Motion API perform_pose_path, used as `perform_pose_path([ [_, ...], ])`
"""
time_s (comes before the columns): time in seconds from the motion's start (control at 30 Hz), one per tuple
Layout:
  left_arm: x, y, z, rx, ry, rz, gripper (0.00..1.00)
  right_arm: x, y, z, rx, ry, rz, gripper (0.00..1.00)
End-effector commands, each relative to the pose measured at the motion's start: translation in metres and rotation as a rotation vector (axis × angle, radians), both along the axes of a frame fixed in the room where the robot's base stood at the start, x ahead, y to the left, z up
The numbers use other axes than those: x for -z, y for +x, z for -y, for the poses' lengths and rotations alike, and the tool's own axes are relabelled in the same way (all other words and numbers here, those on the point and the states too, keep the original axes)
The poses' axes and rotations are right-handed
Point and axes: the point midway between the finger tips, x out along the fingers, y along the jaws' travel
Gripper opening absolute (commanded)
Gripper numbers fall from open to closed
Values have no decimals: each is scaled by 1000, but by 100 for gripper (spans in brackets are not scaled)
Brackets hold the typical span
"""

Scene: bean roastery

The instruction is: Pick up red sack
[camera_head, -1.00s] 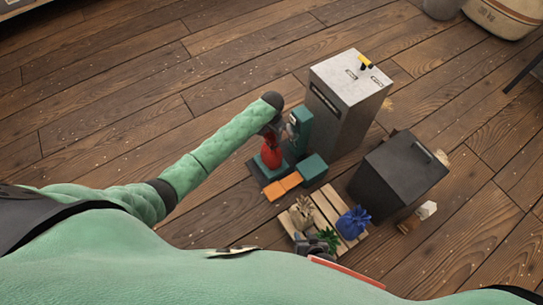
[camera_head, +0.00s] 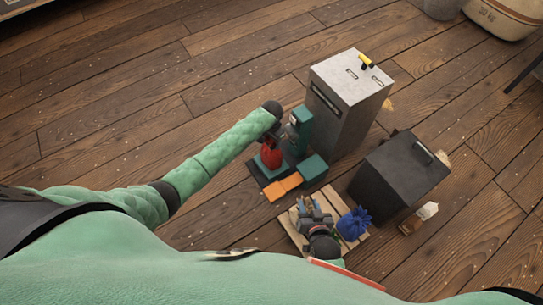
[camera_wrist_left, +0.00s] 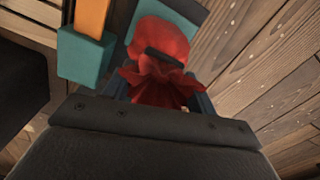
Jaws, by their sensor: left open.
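The red sack (camera_head: 271,157) stands on a dark and teal stand (camera_head: 257,173) in the head view. It fills the upper middle of the left wrist view (camera_wrist_left: 165,45), with its gathered top towards the camera. My left gripper (camera_head: 273,138) is at the sack's top, its jaws open and a finger on either side of the gathered neck. Whether the fingers touch the cloth I cannot tell. My right gripper (camera_head: 306,212) is over the pallet (camera_head: 290,233) and hides most of what lies there; its jaws are unclear.
A blue sack (camera_head: 353,223) sits on the pallet. Orange strips (camera_head: 283,187) and a teal block (camera_head: 313,168) lie beside the stand. A tall grey cabinet (camera_head: 345,105) and a black bin (camera_head: 400,175) stand to the right. The floor at left is clear.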

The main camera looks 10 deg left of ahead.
Motion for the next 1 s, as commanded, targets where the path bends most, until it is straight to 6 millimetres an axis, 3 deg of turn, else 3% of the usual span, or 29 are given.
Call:
perform_pose_path([
  [0.17,0,0,0,0,0,0,57,0,0,0,0,0,1,36],
  [0.47,0,0,0,0,0,0,2,-1,1,0,1,1,1,36],
  [0.5,0,0,0,0,0,0,0,-1,1,0,1,1,1,36],
  [1.0,0,0,0,0,0,1,0,0,1,0,1,1,1,36],
])
